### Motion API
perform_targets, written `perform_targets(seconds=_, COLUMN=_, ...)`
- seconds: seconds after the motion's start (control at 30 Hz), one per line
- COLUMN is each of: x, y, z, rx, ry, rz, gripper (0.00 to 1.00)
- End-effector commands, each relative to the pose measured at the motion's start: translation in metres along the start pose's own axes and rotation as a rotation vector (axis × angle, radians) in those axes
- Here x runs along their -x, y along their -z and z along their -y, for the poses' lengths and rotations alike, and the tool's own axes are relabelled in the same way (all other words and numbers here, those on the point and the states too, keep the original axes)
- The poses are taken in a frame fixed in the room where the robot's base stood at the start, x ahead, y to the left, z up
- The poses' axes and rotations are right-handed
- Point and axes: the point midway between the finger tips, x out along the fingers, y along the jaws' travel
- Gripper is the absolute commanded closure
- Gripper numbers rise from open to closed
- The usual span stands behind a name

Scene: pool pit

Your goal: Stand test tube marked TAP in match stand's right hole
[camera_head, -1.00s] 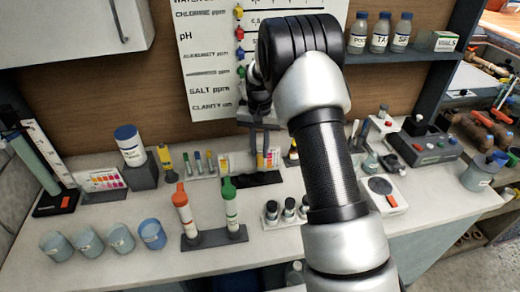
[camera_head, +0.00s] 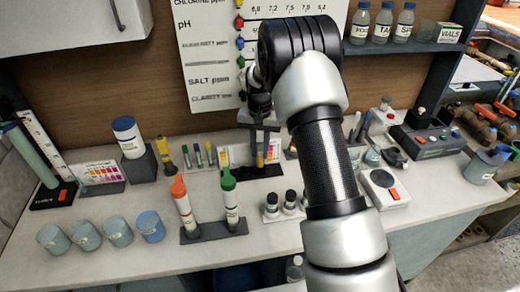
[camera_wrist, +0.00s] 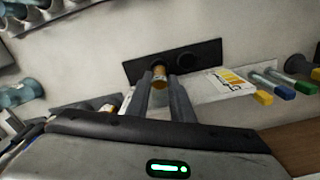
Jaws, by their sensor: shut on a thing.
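My gripper (camera_wrist: 166,92) is shut on an amber test tube (camera_wrist: 160,76), held between its fingertips in the wrist view. Any marking on it is not readable. The match stand (camera_wrist: 140,68) is a dark bar just beyond the fingertips. The tube is over its left part in that view; one dark open hole shows to the right. The head view shows the upright tube (camera_head: 260,160) below my gripper (camera_head: 261,143), at the dark stand (camera_head: 256,173). The tube's lower end is hidden, so I cannot tell whether it is inside a hole.
A white colour card (camera_wrist: 228,82) stands close beside the stand in the wrist view, near capped tubes (camera_wrist: 282,90). Orange-topped (camera_head: 184,205) and green-topped (camera_head: 231,205) tubes stand in front in the head view. Small dark-capped vials (camera_head: 289,203) are at front right.

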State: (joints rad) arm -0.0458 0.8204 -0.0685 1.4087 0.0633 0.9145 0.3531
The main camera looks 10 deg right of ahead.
Motion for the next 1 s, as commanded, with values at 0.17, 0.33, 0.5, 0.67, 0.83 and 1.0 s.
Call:
perform_targets(seconds=0.17, x=-0.004, y=0.000, z=0.000, rx=0.000, ry=0.000, rz=0.000, gripper=1.00)
perform_targets(seconds=0.33, x=-0.009, y=0.000, z=0.000, rx=0.000, ry=0.000, rz=0.000, gripper=1.00)
perform_targets(seconds=0.5, x=-0.014, y=0.000, z=0.000, rx=0.000, ry=0.000, rz=0.000, gripper=1.00)
perform_targets(seconds=0.67, x=-0.019, y=0.000, z=0.000, rx=0.000, ry=0.000, rz=0.000, gripper=1.00)
perform_targets(seconds=0.83, x=-0.022, y=0.000, z=0.000, rx=0.000, ry=0.000, rz=0.000, gripper=1.00)
perform_targets(seconds=1.0, x=-0.021, y=0.000, z=0.000, rx=0.000, ry=0.000, rz=0.000, gripper=1.00)
